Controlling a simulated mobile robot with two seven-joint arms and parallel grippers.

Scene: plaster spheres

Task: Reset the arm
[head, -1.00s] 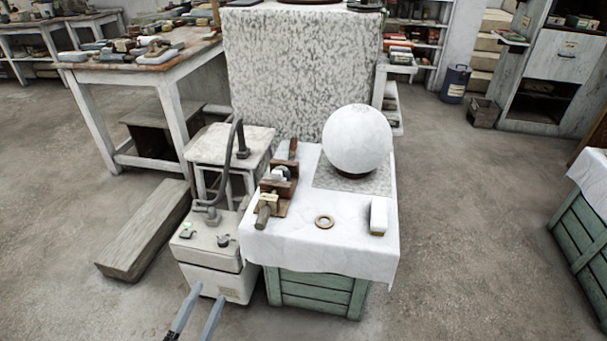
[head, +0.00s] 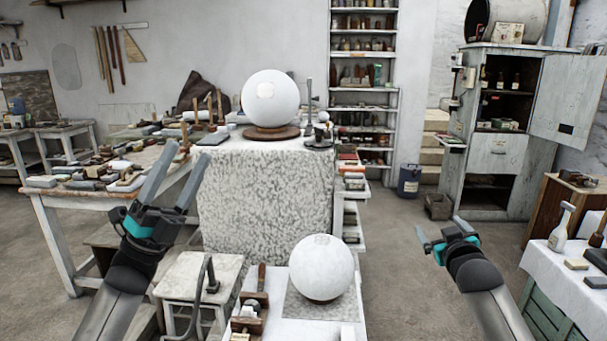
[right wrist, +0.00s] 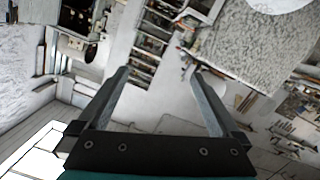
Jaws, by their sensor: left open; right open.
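My left gripper (head: 172,180) is raised at the left in the head view, its two grey fingers apart and pointing up, with nothing between them. It appears in front of the long work table. My right gripper (head: 436,232) is at the right in the head view, over open floor, also empty. In the right wrist view its fingers (right wrist: 162,88) are spread wide with nothing between them. A white plaster sphere (head: 321,270) rests on the low cloth-covered stand between the arms. A larger white sphere (head: 268,100) sits on a round wooden base on the speckled block (head: 265,190) behind.
A work table (head: 60,195) with many small tools stands at the left. A shelf (head: 362,60) and an open cabinet (head: 495,150) stand at the back.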

